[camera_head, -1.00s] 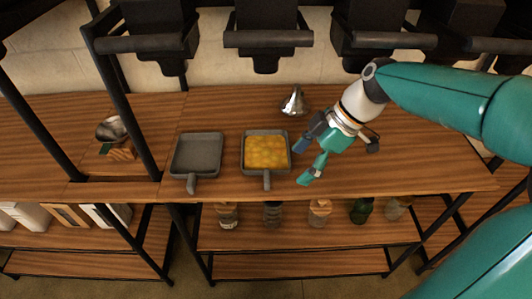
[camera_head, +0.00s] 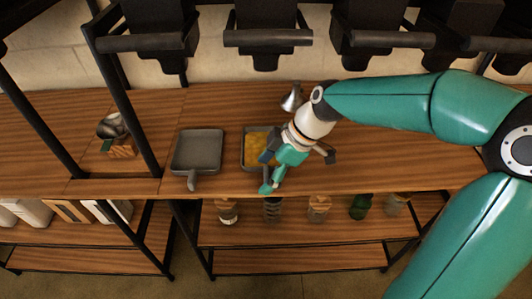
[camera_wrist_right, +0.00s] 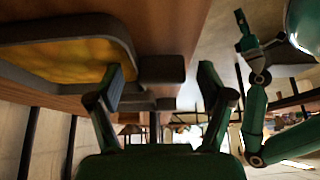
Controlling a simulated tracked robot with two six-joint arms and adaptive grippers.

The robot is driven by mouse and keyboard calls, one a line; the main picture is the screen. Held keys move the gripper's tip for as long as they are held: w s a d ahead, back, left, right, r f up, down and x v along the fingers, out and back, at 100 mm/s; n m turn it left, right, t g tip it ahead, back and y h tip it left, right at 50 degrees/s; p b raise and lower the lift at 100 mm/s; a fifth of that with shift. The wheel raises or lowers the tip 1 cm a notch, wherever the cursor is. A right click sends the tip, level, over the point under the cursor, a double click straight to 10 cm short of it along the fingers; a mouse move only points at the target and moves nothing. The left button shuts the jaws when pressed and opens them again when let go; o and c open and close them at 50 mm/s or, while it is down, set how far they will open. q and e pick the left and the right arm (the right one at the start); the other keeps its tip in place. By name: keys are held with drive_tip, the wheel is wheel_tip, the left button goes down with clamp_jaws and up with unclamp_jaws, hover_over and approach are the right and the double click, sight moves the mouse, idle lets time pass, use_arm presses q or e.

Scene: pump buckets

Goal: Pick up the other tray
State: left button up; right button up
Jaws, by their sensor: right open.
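Two square grey trays with short front handles stand on the wooden tabletop. The left tray (camera_head: 197,150) looks empty. The right tray (camera_head: 247,160) holds yellow contents (camera_head: 255,145); my right gripper (camera_head: 266,172) covers its front right part and handle. The right wrist view shows this tray's rim (camera_wrist_right: 125,35) at upper left. Its dark handle (camera_wrist_right: 160,69) lies between the two spread fingers of my right gripper (camera_wrist_right: 160,85), with a gap on the right finger's side. Green arm parts, probably my left arm and gripper (camera_wrist_right: 250,60), show at right; its jaw state is unclear.
A shiny metal funnel-like object (camera_head: 292,97) stands behind the right tray, near my right wrist. Several jars (camera_head: 318,209) stand on the shelf below. The tabletop at right is clear.

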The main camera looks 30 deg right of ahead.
drive_tip(key=c, duration=1.3)
drive_tip(key=shift+r, duration=0.15)
